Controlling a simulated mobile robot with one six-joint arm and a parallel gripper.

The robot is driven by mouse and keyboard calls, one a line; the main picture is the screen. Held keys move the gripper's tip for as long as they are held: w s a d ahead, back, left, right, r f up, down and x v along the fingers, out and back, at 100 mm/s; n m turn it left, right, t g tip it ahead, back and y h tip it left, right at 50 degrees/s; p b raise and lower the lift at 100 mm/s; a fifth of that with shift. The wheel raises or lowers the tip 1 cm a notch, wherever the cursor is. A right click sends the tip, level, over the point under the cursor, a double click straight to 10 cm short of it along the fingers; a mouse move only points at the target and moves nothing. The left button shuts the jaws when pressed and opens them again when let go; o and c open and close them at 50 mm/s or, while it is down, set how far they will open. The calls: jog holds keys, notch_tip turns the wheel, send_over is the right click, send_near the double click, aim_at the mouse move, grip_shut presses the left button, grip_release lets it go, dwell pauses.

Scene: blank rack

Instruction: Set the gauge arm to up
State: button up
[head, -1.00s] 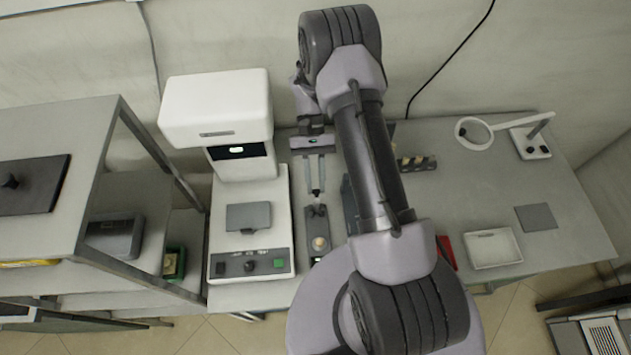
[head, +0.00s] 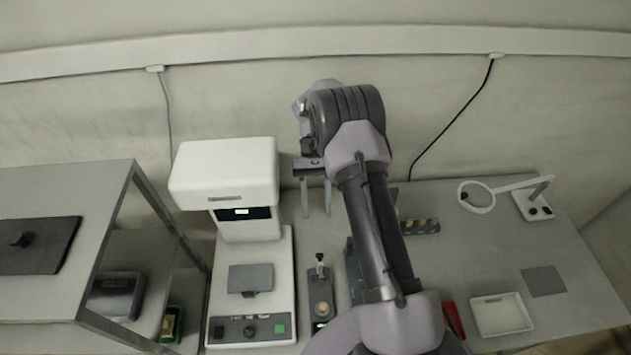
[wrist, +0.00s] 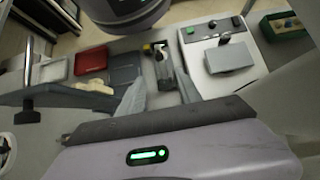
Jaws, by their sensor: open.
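The gauge (head: 322,292) is a narrow grey block on the bench with a round brass-coloured part near its front. Its short arm (head: 320,268), with a dark tip, is at the back end of the block. I cannot tell its exact tilt from this angle. My gripper (head: 315,207) is open and empty, its two fingers hanging apart behind and above the gauge arm, not touching it. In the wrist view the gauge (wrist: 161,70) shows between the open fingers (wrist: 157,97), its arm partly unclear.
A white machine (head: 262,310) with a grey plate stands left of the gauge. A dark device (head: 353,272) is close on its right, partly behind my arm. A white tray (head: 502,316), grey pad (head: 543,281) and magnifier lamp (head: 477,197) are farther right. A shelf stands left.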

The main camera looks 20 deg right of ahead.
jog(key=p+v, duration=0.1)
jog(key=v, duration=0.6)
